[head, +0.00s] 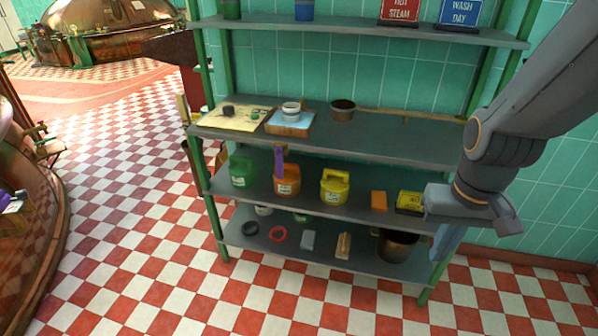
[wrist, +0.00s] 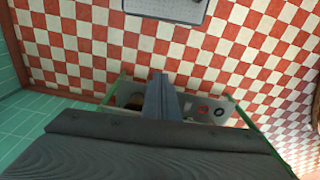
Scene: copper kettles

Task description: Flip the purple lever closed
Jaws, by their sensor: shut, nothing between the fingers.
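A purple upright piece (head: 280,162) stands up from an orange can (head: 287,181) on the middle shelf in the head view. It looks like a raised lever. A small purple part (head: 6,201) also shows on the copper vessel at the left edge; I cannot tell its shape. My gripper (head: 440,250) hangs at the right end of the shelf unit, fingers down, well to the right of both purple parts. The fingers also show in the wrist view (wrist: 161,80), together and empty. I make out no purple part in the wrist view.
A green can (head: 241,171) and a yellow can (head: 334,187) flank the orange can. An orange block (head: 379,201) and a yellow box (head: 409,202) lie nearer my gripper. The upper shelf (head: 390,140) overhangs them. The checkered floor at front left is clear.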

